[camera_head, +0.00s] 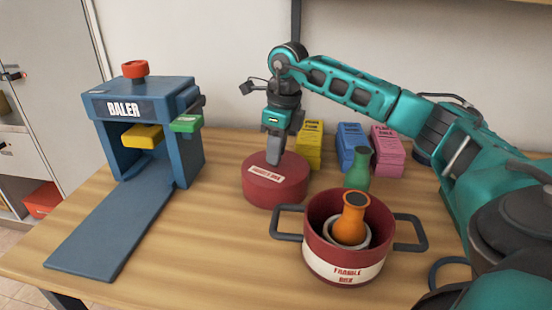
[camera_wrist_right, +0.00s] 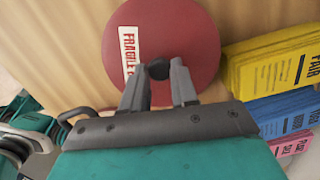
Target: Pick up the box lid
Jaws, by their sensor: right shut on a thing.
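The box lid (camera_head: 276,187) is a round, dark red disc with a white label, left of and behind the pot-like fragile box (camera_head: 345,245) in the head view. My right gripper (camera_head: 274,155) comes down from above and is shut on the lid's knob. I cannot tell whether the lid touches the table. The box is open on top, with dark side handles, and holds an orange vase (camera_head: 350,222). My left gripper is not in view.
A blue baler (camera_head: 150,130) with a long ramp stands at the left of the wooden table (camera_head: 215,270). Yellow (camera_head: 309,145), blue (camera_head: 352,146) and pink (camera_head: 387,152) packets stand behind. A green bottle (camera_head: 357,170) stands behind the box. The front left table is clear.

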